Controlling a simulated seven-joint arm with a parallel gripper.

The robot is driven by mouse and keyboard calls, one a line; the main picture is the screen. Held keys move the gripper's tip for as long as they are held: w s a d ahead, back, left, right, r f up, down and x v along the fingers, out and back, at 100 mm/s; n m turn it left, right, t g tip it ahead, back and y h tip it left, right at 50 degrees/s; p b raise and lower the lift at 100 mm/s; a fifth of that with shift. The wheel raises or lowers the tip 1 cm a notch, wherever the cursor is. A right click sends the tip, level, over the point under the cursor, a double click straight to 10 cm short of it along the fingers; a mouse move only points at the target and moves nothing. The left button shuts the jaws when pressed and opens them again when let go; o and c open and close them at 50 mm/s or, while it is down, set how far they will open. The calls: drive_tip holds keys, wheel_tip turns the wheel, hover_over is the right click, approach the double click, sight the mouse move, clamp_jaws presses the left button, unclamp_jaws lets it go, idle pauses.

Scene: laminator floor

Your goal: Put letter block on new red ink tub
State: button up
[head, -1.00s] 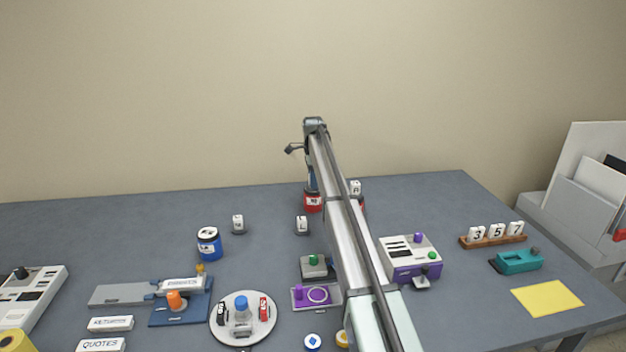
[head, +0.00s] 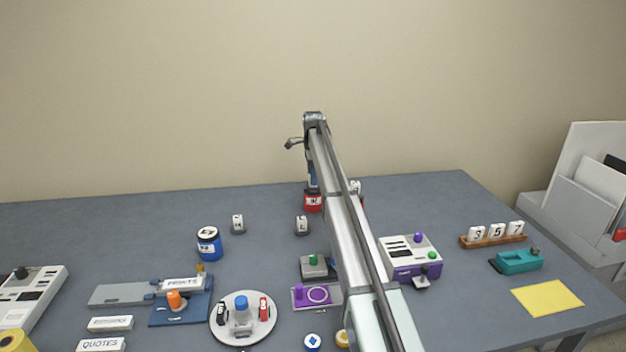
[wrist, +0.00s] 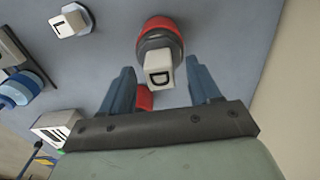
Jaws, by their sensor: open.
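A red tub (head: 313,203) with a dark top stands at the back of the table, and it also shows in the wrist view (wrist: 158,27). A white letter block marked D (wrist: 158,72) appears to sit on its top; my gripper hides it in the head view. My gripper (head: 313,180) is directly above this tub, open, with its blue fingers apart on either side of the block. A second red tub (head: 362,204) is mostly hidden behind my arm, with a white letter block (head: 355,187) at its top. I cannot tell which tub is the new one.
Two more white blocks (head: 302,223) (head: 238,222) and a blue tub (head: 209,243) stand to the left. A purple and white machine (head: 411,257) stands to the right of my arm. The back left of the table is clear.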

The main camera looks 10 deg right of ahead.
wheel_tip(320, 180, up, 10)
idle(0.4)
